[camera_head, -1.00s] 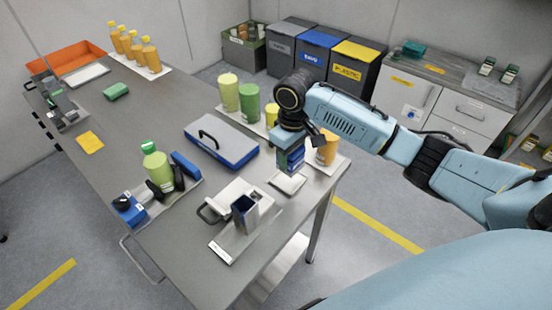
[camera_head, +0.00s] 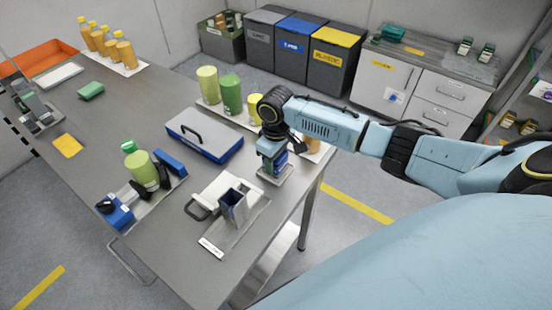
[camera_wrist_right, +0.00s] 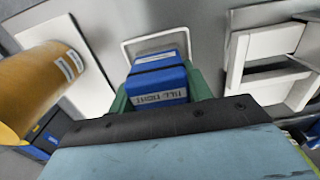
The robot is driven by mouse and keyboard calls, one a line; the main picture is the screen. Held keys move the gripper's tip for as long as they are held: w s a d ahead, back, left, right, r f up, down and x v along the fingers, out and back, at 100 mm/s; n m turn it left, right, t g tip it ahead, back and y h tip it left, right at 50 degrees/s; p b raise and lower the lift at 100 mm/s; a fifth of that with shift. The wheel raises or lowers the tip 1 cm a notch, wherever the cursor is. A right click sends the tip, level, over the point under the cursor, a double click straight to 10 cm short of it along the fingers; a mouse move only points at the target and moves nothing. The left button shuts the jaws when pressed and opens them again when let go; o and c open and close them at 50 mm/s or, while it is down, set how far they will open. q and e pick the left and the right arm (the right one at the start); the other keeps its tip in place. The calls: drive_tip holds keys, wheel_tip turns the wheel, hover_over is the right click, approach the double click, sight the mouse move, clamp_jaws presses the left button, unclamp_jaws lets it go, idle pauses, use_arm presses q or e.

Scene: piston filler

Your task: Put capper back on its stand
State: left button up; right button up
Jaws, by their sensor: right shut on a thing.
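My right gripper (camera_head: 273,160) is shut on a blue block with a pale label, which I take to be the capper (camera_head: 281,161). It points down over the table's near right edge. In the right wrist view the capper (camera_wrist_right: 158,82) sits between the green fingers (camera_wrist_right: 160,92). A small white-rimmed square stand (camera_head: 287,179) lies below it. In the right wrist view the stand's rim (camera_wrist_right: 127,50) shows just beyond the capper. I cannot tell whether the capper touches it. My left gripper is not in view.
An orange canister (camera_wrist_right: 38,88) stands close to the gripper. A blue toolbox (camera_head: 205,142) lies to the left. Green containers (camera_head: 231,94) stand behind. The table's edge is close on the right.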

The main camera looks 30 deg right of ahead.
drive_tip(key=shift+f, duration=0.1)
drive_tip(key=o, duration=1.2)
wheel_tip(320, 180, up, 12)
drive_tip(key=shift+r+p, duration=0.2)
drive_tip(key=shift+p, duration=0.4)
